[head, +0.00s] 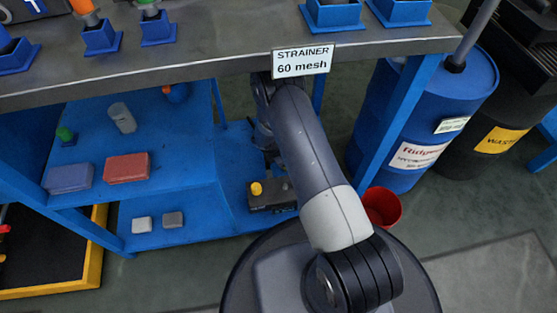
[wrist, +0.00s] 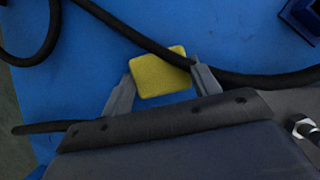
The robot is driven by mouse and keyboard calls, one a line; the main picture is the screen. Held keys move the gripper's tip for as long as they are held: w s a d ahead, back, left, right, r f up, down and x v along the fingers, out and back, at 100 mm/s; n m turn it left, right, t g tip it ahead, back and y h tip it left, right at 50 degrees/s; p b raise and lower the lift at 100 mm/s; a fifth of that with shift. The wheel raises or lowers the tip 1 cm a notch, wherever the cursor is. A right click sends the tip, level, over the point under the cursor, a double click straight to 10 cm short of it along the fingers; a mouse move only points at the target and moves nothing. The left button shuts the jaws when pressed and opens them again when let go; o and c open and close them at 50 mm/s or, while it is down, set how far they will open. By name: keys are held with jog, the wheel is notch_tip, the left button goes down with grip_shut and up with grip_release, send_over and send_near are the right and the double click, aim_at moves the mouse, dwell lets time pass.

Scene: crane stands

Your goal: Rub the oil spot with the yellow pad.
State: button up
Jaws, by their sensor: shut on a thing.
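The yellow pad (wrist: 160,73) is a small rounded block, tilted a little in the wrist view. My gripper (wrist: 163,88) has its two grey fingers on either side of the pad and is shut on it. The pad is over a blue surface; I cannot tell whether it touches that surface. In the head view my arm reaches in under the bench top, and its far end is largely hidden, so I cannot make out the pad there for certain. I see no oil spot in either view.
A black hose (wrist: 135,35) crosses the blue surface (wrist: 220,25) close by the pad. In the head view, a dark block with a yellow knob (head: 256,188) sits on the lower blue shelf (head: 190,237). A red bucket (head: 382,207) and blue drum (head: 420,125) stand at right.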

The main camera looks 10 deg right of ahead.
jog(key=shift+s+d+f, duration=0.15)
jog(key=shift+d, duration=0.15)
jog(key=shift+r+p, duration=0.3)
jog(key=shift+r, duration=0.1)
jog(key=shift+r+p, duration=1.65)
jog(key=shift+r, duration=1)
jog(key=shift+r, duration=0.1)
